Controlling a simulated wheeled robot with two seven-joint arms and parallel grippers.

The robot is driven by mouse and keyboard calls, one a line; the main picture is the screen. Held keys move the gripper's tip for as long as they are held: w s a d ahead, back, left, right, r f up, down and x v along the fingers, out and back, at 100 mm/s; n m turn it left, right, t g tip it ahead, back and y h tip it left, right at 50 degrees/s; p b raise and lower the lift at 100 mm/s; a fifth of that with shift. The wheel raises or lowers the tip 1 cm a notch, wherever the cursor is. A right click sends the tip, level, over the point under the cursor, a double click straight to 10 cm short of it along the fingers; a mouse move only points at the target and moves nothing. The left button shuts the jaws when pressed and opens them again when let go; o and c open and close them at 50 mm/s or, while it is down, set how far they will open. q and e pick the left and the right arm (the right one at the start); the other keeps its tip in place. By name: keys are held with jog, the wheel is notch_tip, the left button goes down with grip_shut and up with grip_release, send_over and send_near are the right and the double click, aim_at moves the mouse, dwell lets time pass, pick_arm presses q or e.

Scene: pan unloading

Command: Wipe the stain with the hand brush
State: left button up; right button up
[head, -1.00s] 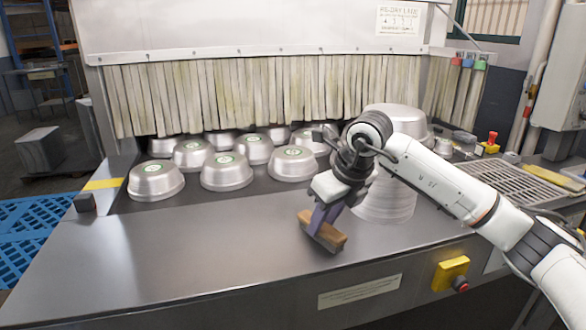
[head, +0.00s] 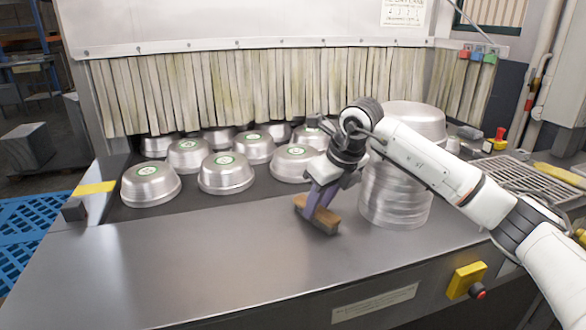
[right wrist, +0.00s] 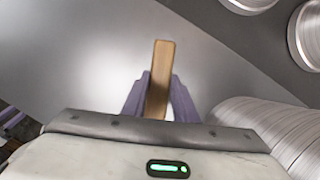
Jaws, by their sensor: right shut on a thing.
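The hand brush (head: 318,216) has a light-brown wooden body. In the head view it is low over the front part of the metal counter (head: 200,262); I cannot tell whether it touches the surface. My right gripper (head: 320,198) is shut on it, with purple fingers on both sides. In the right wrist view the brush (right wrist: 160,72) stands out between the two fingers (right wrist: 159,98). I cannot make out a stain on the counter in either view. My left gripper is not in view.
Several upturned metal pans (head: 227,174) stand at the back before a strip curtain (head: 230,95). A tall stack of pans (head: 395,190) is right beside my right gripper. The front left counter is clear. A yellow button box (head: 466,280) is on the front face.

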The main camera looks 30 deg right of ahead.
jog(key=shift+w+d, duration=0.15)
jog(key=shift+w, duration=0.2)
notch_tip(320, 180, up, 4)
jog(key=p, duration=0.3)
jog(key=shift+s+r, duration=0.1)
jog(key=shift+r, duration=0.05)
jog(key=shift+r+p, duration=1.45)
jog(key=shift+r, duration=0.45)
